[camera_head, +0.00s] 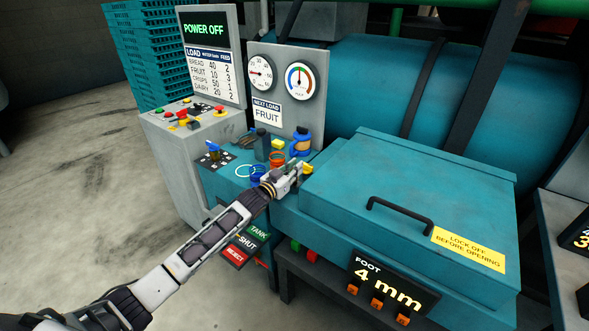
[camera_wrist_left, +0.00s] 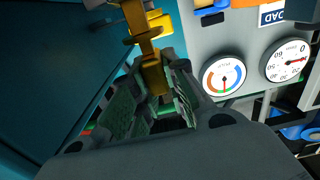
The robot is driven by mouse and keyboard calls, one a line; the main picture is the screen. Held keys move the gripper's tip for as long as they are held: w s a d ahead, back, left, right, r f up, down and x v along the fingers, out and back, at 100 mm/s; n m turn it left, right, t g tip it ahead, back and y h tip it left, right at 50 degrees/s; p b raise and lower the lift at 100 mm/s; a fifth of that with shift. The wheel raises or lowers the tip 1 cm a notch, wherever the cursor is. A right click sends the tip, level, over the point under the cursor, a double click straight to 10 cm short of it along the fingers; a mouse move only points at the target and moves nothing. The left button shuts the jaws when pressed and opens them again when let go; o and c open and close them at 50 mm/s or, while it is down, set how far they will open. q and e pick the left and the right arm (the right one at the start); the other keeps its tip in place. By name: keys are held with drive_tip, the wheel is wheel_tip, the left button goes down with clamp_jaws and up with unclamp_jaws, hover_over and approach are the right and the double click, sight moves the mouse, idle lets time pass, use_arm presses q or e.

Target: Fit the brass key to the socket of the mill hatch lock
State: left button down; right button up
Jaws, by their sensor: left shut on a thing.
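In the head view only a small yellow-brass bit (camera_head: 307,168) shows past the fingertips. The hatch is closed, with a black handle (camera_head: 400,214) and a yellow lock-off label (camera_head: 468,248). I cannot make out the lock socket; the gripper or key may hide it. My right gripper is not in view.
A gauge panel (camera_head: 312,105) stands behind the gripper. Rings, a blue jar (camera_head: 300,143) and small yellow blocks sit on the teal ledge close by. The control console (camera_head: 190,145) at left reads POWER OFF. Open floor (camera_head: 80,180) lies at left.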

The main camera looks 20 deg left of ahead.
use_arm(q)
drive_tip(key=shift+f, duration=0.15)
drive_tip(key=shift+f, duration=0.25)
drive_tip(key=shift+f+b, duration=0.5)
drive_tip(key=shift+f, duration=0.2)
idle(0.3)
drive_tip(key=c, duration=1.3)
unclamp_jaws()
drive_tip(key=shift+c, duration=0.2)
drive_tip(key=v, duration=1.2)
idle(0.4)
